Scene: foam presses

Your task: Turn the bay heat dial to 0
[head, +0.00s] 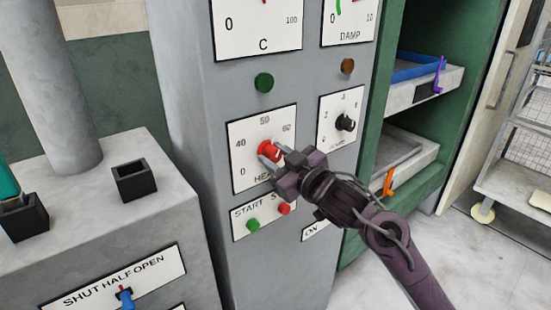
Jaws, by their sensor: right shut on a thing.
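The heat dial is a red knob (266,149) on a white plate (240,131) marked 0, 40, 50 and 60. The plate is on the grey cabinet front, in the middle of the head view. My right gripper (270,156) is shut on the red knob, its fingers on either side of it. The gripper hides the lower right of the plate and part of the word at its bottom. I cannot tell for sure which mark the knob points to. My left gripper is not in view.
Below is a plate with a green button (253,224) and a red button (284,208). A black dial (345,122) is close on the right. Green shelves with trays (424,88) stand further right. A grey box (95,215) with a blue-handled switch (125,297) is at left.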

